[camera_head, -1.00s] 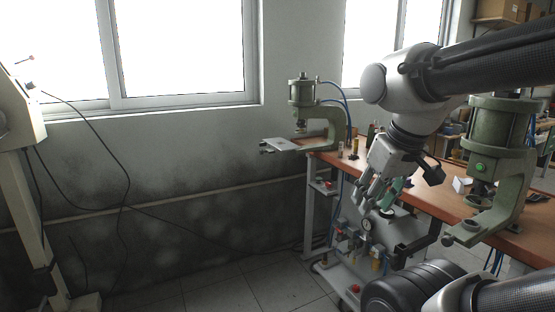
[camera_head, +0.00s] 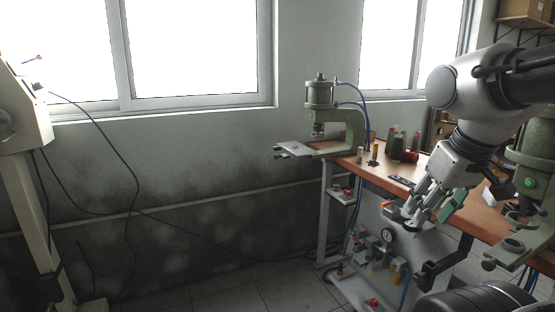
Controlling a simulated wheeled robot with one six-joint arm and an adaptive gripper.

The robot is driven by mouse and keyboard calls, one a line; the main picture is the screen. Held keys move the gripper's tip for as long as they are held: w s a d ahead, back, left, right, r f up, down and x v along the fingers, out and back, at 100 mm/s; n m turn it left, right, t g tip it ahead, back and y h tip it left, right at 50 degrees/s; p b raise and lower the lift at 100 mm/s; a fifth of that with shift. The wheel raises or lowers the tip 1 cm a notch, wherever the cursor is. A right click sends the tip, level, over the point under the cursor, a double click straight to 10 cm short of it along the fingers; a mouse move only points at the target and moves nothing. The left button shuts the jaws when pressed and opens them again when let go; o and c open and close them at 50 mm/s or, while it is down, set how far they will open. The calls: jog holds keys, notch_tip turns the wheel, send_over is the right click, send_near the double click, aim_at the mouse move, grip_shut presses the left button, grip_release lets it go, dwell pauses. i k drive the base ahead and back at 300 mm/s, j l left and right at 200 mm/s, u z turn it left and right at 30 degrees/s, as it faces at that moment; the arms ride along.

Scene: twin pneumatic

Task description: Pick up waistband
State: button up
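My gripper (camera_head: 425,213) is at the right, pointing down over the front edge of the brown workbench (camera_head: 485,219). Its two grey fingers look spread apart, and I see nothing clearly held between them. A green piece (camera_head: 452,205) shows beside the fingers; I cannot tell whether it belongs to the gripper. I cannot clearly pick out a waistband. A small dark flat item (camera_head: 402,181) lies on the bench behind the gripper, too small to identify. My arm hides part of the bench.
A green pneumatic press (camera_head: 321,95) stands at the bench's far left end, with a pale plate (camera_head: 296,149) projecting left. Another press (camera_head: 531,180) stands close to my arm at the right. Thread spools (camera_head: 397,145) stand at the back.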

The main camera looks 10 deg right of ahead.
aim_at(401, 179)
jog(key=i+j, duration=0.2)
jog(key=i, duration=0.3)
jog(key=i+j+z, duration=0.1)
jog(key=i, duration=0.45)
jog(key=i+j, duration=0.35)
jog(key=i, duration=0.15)
jog(key=i+j+z, duration=0.1)
jog(key=i, duration=0.45)
jog(key=i+j+z, duration=0.1)
jog(key=z, duration=1.65)
jog(key=k+j, duration=0.05)
